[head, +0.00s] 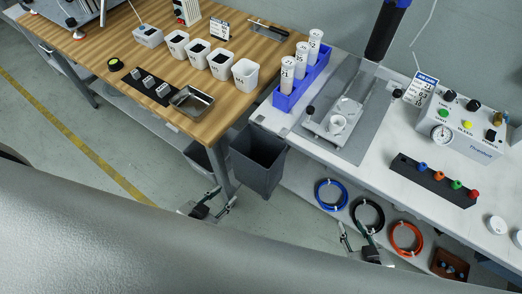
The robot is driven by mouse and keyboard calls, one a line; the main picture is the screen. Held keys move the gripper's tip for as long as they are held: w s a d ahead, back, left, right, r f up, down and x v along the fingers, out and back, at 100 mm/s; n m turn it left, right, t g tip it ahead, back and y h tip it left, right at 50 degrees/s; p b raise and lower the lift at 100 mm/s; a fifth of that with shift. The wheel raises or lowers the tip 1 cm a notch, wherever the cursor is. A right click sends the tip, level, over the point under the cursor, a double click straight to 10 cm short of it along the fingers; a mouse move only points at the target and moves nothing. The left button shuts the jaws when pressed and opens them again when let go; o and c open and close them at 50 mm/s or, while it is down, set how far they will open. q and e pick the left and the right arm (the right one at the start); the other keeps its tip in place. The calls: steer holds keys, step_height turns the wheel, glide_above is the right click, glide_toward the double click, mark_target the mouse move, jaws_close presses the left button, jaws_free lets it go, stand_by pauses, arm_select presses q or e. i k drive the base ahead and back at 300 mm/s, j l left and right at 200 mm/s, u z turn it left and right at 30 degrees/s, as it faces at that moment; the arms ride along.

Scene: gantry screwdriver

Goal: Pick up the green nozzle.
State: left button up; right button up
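The green nozzle (456,184) stands in a black rack (432,183) on the white bench at the right, between an orange nozzle (438,175) and a red nozzle (474,194). A blue nozzle (422,166) is at the rack's left end. My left gripper (222,199) is low at the centre, near the grey bin, with its fingers apart and empty. My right gripper (356,237) is below and left of the rack, in front of the bench, also with its fingers apart and empty. Neither gripper touches a nozzle.
A control box with a gauge (466,128) stands behind the rack. Coiled blue (331,195), black (368,216) and orange (406,239) hoses are below the bench top. A grey bin (257,158) stands between the benches. White caps (496,225) lie right of the rack.

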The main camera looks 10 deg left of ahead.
mark_target(456, 184)
steer(key=l+z, duration=0.1)
steer(key=l, duration=0.15)
steer(key=z, duration=0.85)
steer(key=k+j+z, duration=0.1)
steer(key=z, duration=0.35)
steer(key=j, duration=0.15)
